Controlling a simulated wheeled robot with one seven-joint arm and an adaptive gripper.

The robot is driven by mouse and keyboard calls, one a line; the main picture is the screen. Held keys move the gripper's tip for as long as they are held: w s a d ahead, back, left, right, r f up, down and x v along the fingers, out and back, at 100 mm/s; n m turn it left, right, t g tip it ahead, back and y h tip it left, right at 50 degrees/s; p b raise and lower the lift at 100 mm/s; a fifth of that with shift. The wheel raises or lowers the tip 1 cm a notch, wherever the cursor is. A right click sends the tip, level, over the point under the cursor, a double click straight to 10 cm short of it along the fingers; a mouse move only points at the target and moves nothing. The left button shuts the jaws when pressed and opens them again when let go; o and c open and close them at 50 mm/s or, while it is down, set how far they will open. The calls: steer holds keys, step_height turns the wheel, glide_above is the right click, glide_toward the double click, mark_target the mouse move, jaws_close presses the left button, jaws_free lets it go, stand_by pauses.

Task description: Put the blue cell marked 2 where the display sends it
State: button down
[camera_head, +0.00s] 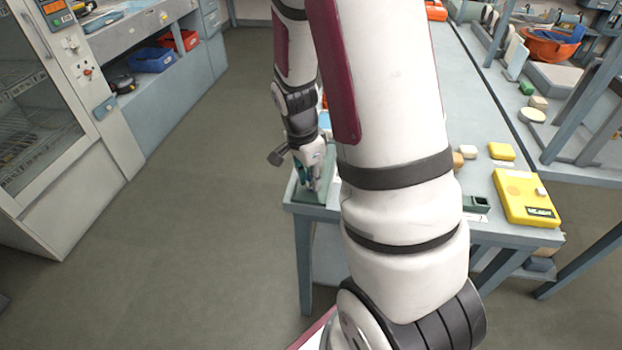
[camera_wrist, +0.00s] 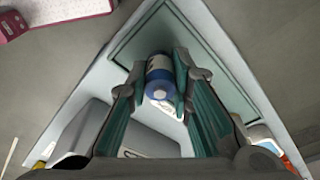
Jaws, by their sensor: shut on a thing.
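My gripper (camera_head: 313,180) is at the near left corner of the grey table, low over a green tray or pad (camera_head: 312,197). In the wrist view my gripper (camera_wrist: 160,75) is shut on a blue cell (camera_wrist: 158,88) with a white band and a pale end, held between its two green-lined fingers. The number on the cell cannot be read. The green tray (camera_wrist: 140,42) lies under the cell; whether the cell touches it I cannot tell. A yellow device (camera_head: 514,188) with a small dark display (camera_head: 541,212) lies at the table's near right; its text is too small to read.
A small dark green holder (camera_head: 475,203) with a white label stands left of the yellow device. A smaller yellow block (camera_head: 501,151) lies behind it. My arm hides the table's middle. A cabinet (camera_head: 60,130) stands left, with open floor between.

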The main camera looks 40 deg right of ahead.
steer(key=shift+f, duration=0.3)
steer(key=shift+f, duration=0.15)
steer(key=c, duration=1.4)
jaws_free()
steer(key=shift+c, duration=0.2)
step_height(320, 180, up, 11)
steer(key=a, duration=0.2)
steer(key=s+a+r+n+t+y, duration=0.1)
steer(key=s+a+r+n, duration=0.2)
steer(key=a+r+n, duration=0.15)
steer(key=s+a+r+n+t, duration=0.1)
steer(key=s+a+r+n, duration=0.1)
steer(key=a+r+n, duration=0.3)
steer(key=s+a+r+n+t, duration=0.2)
steer(key=s+a+r+n, duration=0.3)
steer(key=s+n, duration=0.5)
steer(key=shift+s+a+r+y, duration=0.15)
steer(key=shift+s+a+y, duration=0.25)
steer(key=shift+a, duration=0.25)
